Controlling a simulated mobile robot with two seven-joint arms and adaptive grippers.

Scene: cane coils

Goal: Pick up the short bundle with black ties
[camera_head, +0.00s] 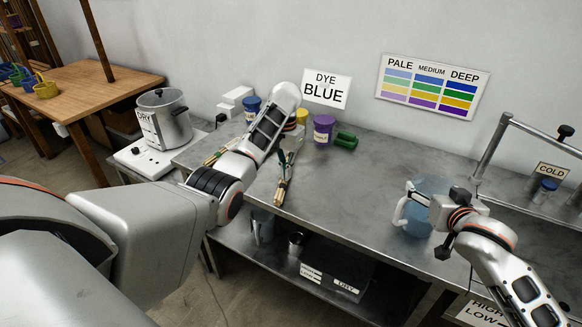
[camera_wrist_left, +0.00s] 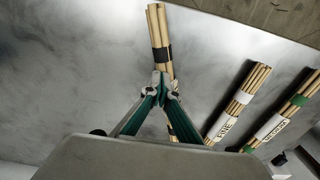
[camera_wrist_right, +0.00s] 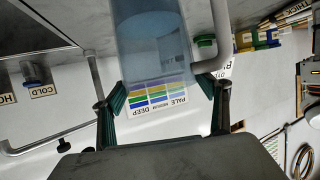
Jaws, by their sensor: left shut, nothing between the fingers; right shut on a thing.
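The short bundle with black ties (camera_wrist_left: 158,30) lies on the steel bench; in the head view (camera_head: 281,191) it lies near the front edge. My left gripper (camera_wrist_left: 161,88) is shut and empty, its fingertips over the bundle's middle and hiding part of it. I cannot tell whether they touch it. In the head view my left gripper (camera_head: 288,157) is at the bundle's far end. My right gripper (camera_wrist_right: 165,100) is shut on a translucent blue pitcher (camera_wrist_right: 155,45), which also shows at the bench's right side in the head view (camera_head: 420,212).
A bundle labelled FINE (camera_wrist_left: 238,102) and one with green ties (camera_wrist_left: 292,112) lie beside the black-tied bundle. A purple tub (camera_head: 323,131) and a green item (camera_head: 346,140) stand behind. The bench's middle is clear. A steel pot (camera_head: 165,120) stands left.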

